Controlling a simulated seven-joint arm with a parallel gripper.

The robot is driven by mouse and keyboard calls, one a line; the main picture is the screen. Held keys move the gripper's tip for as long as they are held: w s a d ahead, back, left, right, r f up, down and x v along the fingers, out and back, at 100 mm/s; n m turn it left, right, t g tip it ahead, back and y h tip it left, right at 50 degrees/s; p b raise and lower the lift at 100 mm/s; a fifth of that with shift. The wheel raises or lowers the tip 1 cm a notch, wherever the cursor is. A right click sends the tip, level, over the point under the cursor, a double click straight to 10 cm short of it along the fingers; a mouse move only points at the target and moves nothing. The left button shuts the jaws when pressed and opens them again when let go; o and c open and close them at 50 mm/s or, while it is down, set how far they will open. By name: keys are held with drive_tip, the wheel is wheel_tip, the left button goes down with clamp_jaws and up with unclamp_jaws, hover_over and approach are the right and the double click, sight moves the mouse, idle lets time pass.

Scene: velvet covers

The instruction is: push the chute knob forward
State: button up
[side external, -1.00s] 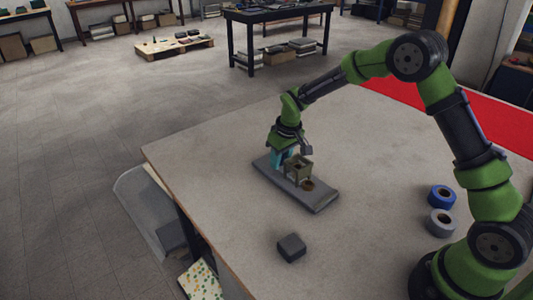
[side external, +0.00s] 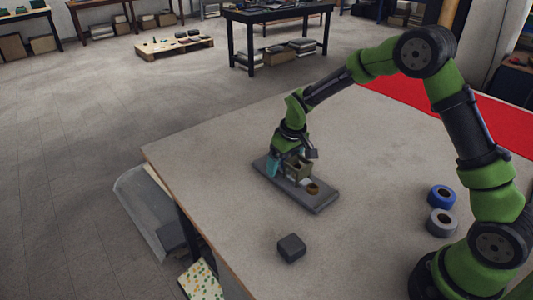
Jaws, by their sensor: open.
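The chute is an olive box-like block (side external: 299,168) on a dark grey base plate (side external: 321,202), with a round brownish opening (side external: 313,188) in the plate at its lower right. A small pale patch shows between the block and the opening. My gripper (side external: 274,164) is low over the plate's far left end, its teal fingers pointing down right beside the block. It is open, with nothing seen held. The gripper and wrist cover part of the block's upper left. I cannot make out the knob separately, nor tell whether the fingers touch the block.
A small dark grey block (side external: 291,248) lies on the table (side external: 220,190) in front of the plate. A blue tape roll (side external: 441,196) and a grey tape roll (side external: 441,222) lie to the right, near my arm's base. The table left of the plate is clear.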

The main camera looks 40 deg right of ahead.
drive_tip(key=shift+o, duration=0.6)
drive_tip(key=shift+r, duration=3.5)
drive_tip(key=shift+s+a+f+m, duration=0.1)
drive_tip(key=shift+s+f+m, duration=0.1)
drive_tip(key=shift+s, duration=0.4)
drive_tip(key=shift+s+a+f+m, duration=0.1)
drive_tip(key=shift+s+f+m, duration=0.1)
drive_tip(key=shift+s, duration=0.4)
drive_tip(key=s+a+r+m+t+y, duration=0.1)
drive_tip(key=s+r+t, duration=0.1)
drive_tip(key=s+r, duration=0.6)
drive_tip(key=s+a+r+m+t+y, duration=0.1)
drive_tip(key=s+r, duration=0.7)
drive_tip(key=s, duration=0.8)
drive_tip(key=shift+s+m+t, duration=0.2)
drive_tip(key=shift+m+t, duration=0.5)
drive_tip(key=shift+t, duration=0.3)
